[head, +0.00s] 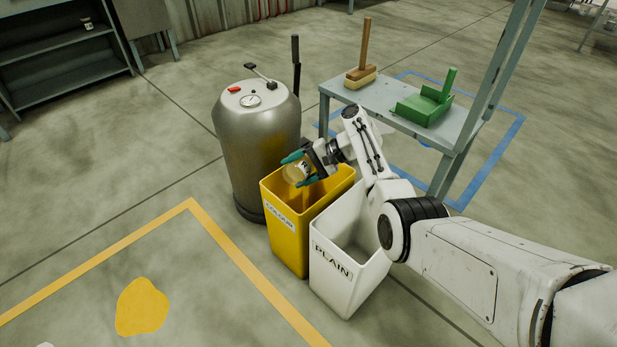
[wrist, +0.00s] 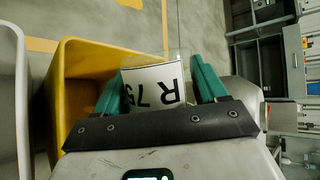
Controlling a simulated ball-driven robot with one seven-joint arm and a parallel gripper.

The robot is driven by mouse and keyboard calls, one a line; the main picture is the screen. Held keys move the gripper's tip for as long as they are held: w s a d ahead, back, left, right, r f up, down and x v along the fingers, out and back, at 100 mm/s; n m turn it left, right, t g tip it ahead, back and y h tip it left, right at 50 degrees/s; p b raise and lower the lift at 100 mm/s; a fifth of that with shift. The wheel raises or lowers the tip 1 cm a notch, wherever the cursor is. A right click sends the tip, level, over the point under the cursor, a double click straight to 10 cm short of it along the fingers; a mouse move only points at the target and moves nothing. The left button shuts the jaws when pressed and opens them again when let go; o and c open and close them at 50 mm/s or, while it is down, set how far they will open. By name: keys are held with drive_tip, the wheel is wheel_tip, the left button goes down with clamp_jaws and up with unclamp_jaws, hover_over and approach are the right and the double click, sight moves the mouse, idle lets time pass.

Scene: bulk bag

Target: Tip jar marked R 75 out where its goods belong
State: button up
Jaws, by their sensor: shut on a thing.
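My gripper (head: 300,169) is shut on a small jar (head: 295,174), its teal fingers on either side. In the wrist view my gripper (wrist: 156,78) holds the jar (wrist: 155,82), whose white label reads R 75, turned on its side and upside down. The jar is above the opening of the yellow bin (head: 287,238), towards its back left. It looks tilted, with a round yellowish end facing the head camera; its contents cannot be told. The yellow bin's label looks like COLOUR. A white bin (head: 335,283) marked PLAIN stands beside it on the right.
A grey metal drum (head: 258,150) with a gauge and lever stands close behind the yellow bin. A grey bench (head: 385,102) holds a brush (head: 361,72) and a green dustpan (head: 425,107). A yellow patch (head: 142,306) lies on the floor at front left, where there is free room.

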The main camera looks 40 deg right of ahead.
drive_tip(key=shift+w+d+m+y+b, duration=0.1)
drive_tip(key=shift+d+m+y+b, duration=0.3)
drive_tip(key=shift+b, duration=0.65)
drive_tip(key=shift+a+b, duration=0.1)
drive_tip(key=shift+b, duration=0.35)
drive_tip(key=shift+r+y, duration=0.4)
drive_tip(key=shift+r, duration=0.1)
